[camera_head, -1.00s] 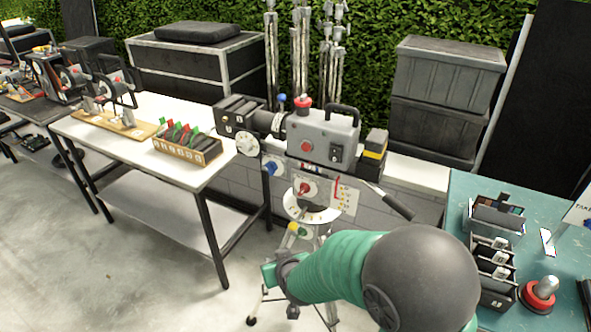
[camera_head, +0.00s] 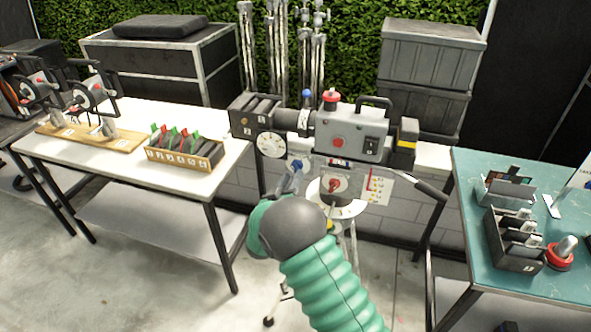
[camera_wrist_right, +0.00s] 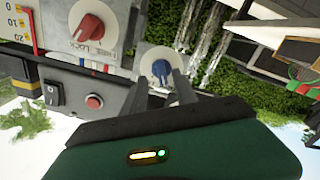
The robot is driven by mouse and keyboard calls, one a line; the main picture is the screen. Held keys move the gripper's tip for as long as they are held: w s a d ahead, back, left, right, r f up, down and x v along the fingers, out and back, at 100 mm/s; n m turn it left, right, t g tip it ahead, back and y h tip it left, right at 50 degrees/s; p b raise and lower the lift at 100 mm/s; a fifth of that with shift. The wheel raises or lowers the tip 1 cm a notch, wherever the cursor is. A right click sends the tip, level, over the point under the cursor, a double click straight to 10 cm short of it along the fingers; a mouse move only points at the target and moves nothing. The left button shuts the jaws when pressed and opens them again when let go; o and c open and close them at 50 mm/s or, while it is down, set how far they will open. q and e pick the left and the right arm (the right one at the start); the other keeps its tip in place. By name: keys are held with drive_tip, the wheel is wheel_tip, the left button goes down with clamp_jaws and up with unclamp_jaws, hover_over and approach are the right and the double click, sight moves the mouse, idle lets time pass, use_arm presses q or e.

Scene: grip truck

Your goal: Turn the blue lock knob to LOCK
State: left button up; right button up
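In the head view the blue knob (camera_head: 297,164) shows on the camera rig's lower left, partly covered by my gripper. My right gripper (camera_wrist_right: 160,82) is open, with one finger on each side of the knob. I cannot tell whether the fingers touch it. It also shows just below the knob in the head view (camera_head: 292,178). The knob's own marks are too small to read. My left gripper is not in view.
A white table (camera_head: 110,165) is at left and a teal table (camera_head: 475,240) at right.

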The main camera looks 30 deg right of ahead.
sight(294, 169)
drive_tip(key=x, duration=0.3)
drive_tip(key=shift+w+r, duration=0.25)
drive_tip(key=shift+w, duration=0.15)
drive_tip(key=shift+s, duration=0.1)
clamp_jaws()
